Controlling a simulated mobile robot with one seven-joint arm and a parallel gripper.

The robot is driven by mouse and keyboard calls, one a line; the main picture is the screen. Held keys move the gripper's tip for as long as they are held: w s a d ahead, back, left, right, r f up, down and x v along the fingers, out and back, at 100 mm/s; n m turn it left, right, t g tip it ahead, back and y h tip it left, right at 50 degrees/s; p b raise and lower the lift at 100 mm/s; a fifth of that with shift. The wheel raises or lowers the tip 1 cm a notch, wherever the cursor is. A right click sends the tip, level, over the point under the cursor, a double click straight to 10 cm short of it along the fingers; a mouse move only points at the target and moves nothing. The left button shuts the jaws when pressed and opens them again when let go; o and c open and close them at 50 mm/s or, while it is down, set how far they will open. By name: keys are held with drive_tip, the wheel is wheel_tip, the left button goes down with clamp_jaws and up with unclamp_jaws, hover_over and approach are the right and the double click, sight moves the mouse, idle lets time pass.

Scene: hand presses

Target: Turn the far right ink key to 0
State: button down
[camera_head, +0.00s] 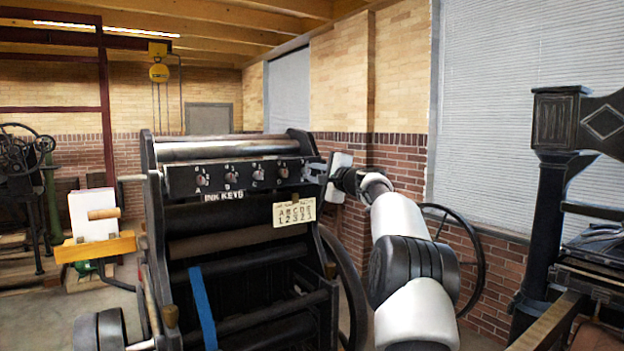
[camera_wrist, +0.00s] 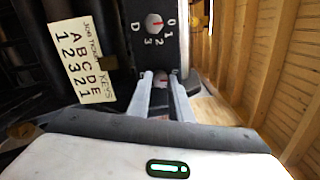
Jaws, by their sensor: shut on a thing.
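The ink key panel (camera_head: 240,178) runs across the top of the black press, with a row of small round keys. My gripper (camera_head: 313,171) is at the panel's right end. In the wrist view my gripper (camera_wrist: 163,82) has its two pale fingers on either side of the far right key (camera_wrist: 162,76), shut on it. A bit of red shows on this key; its numbers are mostly hidden, so its setting cannot be read. The neighbouring key D (camera_wrist: 153,23) has a red pointer and the numbers 0 to 3 around it.
A job ticket card (camera_head: 294,212) hangs below the panel, listing A B C D E over 1 2 3 2 1. A blue strap (camera_head: 202,308) hangs on the press front. A large black handwheel (camera_head: 478,262) stands at the right, by the brick wall. Another press (camera_head: 560,190) stands far right.

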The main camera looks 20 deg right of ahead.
drive_tip(key=shift+n, duration=0.6)
drive_tip(key=c, duration=1.6)
unclamp_jaws()
drive_tip(key=s+b, duration=0.2)
drive_tip(key=s, duration=0.3)
drive_tip(key=s+d+b, duration=0.1)
drive_tip(key=s+b, duration=0.1)
drive_tip(key=s, duration=0.4)
drive_tip(key=s+d+b, duration=0.1)
drive_tip(key=s+b, duration=0.1)
drive_tip(key=s, duration=0.4)
drive_tip(key=shift+s+d+b, duration=0.15)
drive_tip(key=shift+d+b, duration=0.05)
drive_tip(key=shift+b, duration=0.2)
